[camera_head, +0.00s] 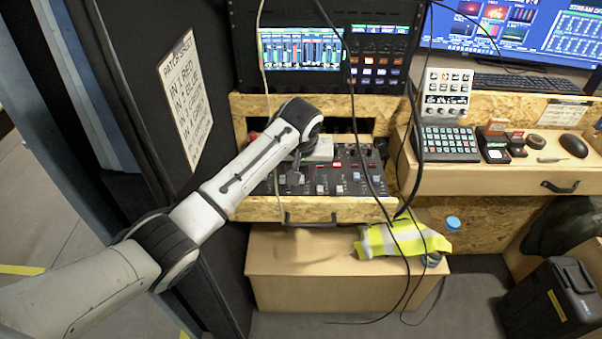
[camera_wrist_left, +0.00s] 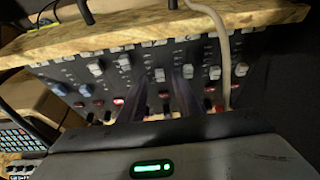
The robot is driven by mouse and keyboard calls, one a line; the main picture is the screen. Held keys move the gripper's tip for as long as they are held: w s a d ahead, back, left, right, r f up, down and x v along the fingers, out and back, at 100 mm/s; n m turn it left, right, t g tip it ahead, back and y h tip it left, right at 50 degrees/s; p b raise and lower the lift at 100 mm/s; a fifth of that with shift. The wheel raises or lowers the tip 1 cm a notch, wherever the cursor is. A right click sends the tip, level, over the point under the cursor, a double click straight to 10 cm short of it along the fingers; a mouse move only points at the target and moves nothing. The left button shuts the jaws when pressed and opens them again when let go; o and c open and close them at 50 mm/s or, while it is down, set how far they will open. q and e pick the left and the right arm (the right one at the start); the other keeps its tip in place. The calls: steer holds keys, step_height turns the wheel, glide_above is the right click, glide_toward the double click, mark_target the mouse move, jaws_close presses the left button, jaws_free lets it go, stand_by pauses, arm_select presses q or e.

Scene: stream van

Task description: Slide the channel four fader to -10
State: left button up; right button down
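The mixer (camera_head: 342,181) is a dark panel with rows of faders, buttons and knobs, set in a wooden drawer below the screens. My left arm reaches over its left part. My left gripper (camera_head: 294,172) is low over the faders there. In the left wrist view the two dark fingers (camera_wrist_left: 161,82) point at the fader row and stand apart, with a pale fader cap (camera_wrist_left: 159,75) showing between their tips. Whether they touch it I cannot tell. Other caps sit on both sides. Channel numbers and scale marks are too small to read, so I cannot tell which is channel four.
A cable (camera_wrist_left: 222,45) hangs over the panel close beside the fingers. A black cable (camera_head: 357,120) crosses the mixer's right side. The drawer's wooden front edge (camera_head: 325,210) borders the panel. A dark wall with a sign (camera_head: 186,98) stands close to my left arm.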

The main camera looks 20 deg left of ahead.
arm_select(q)
steer(key=v, duration=0.9)
steer(key=shift+r, duration=0.2)
steer(key=shift+s, duration=0.1)
